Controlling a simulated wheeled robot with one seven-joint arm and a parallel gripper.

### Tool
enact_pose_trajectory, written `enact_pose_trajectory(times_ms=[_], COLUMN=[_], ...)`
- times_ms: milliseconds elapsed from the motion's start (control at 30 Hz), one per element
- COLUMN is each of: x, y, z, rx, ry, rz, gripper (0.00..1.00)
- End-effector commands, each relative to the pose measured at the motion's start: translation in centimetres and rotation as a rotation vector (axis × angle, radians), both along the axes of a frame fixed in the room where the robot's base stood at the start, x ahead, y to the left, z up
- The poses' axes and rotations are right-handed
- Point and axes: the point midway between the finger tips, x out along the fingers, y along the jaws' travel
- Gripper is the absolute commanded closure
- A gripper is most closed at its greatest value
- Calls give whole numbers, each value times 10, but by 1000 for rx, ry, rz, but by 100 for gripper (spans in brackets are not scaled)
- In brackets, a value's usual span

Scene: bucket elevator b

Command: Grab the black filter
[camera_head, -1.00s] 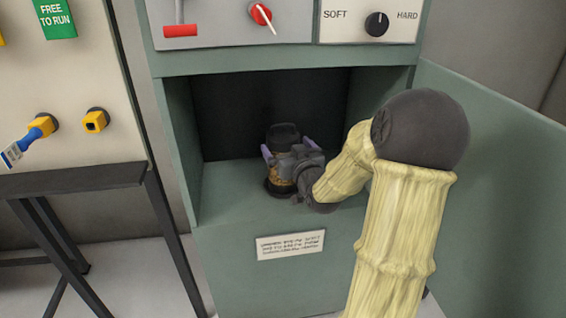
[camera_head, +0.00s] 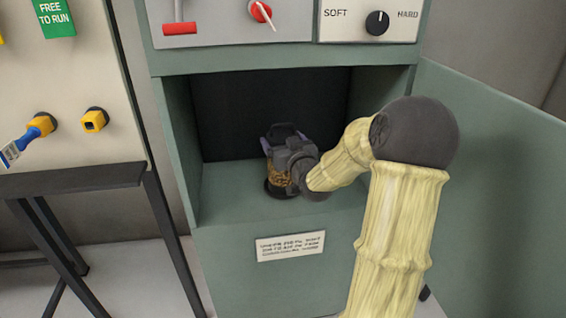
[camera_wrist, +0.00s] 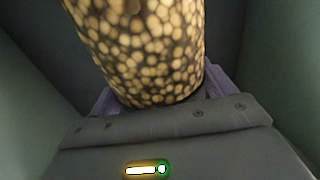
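The filter (camera_head: 278,176) stands inside the green cabinet's open compartment. It is a cylinder with a pebbled tan and brown body, a black top and a dark foot. It also fills the upper middle of the wrist view (camera_wrist: 145,50). My gripper (camera_head: 280,140) reaches in from the right, with its purple fingers on either side of the filter's upper part. In the wrist view the fingers flank the body and their tips are hidden behind it. They look spread around the filter; firm contact is not visible.
The compartment floor (camera_head: 225,190) is otherwise clear. Side walls and a lintel (camera_head: 285,60) frame the opening. An open green door (camera_head: 490,170) stands to the right of my arm. A dark table (camera_head: 70,180) is at left.

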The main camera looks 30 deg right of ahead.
Motion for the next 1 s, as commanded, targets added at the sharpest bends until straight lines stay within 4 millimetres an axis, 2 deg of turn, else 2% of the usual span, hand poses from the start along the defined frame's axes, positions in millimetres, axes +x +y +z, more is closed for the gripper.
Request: enact_pose_trajectory(times_ms=[33,200,233,433,567,667,1000], x=[0,0,0,0,0,0,0], y=[0,0,0,0,0,0,0], z=[0,0,1,2,9,22,86], rx=[0,0,-1,-1,-3,-4,-4], ry=[0,0,-3,-2,-4,-6,-5], rz=[0,1,1,1,1,1,1], gripper=[35,69,71,71,71,71,71])
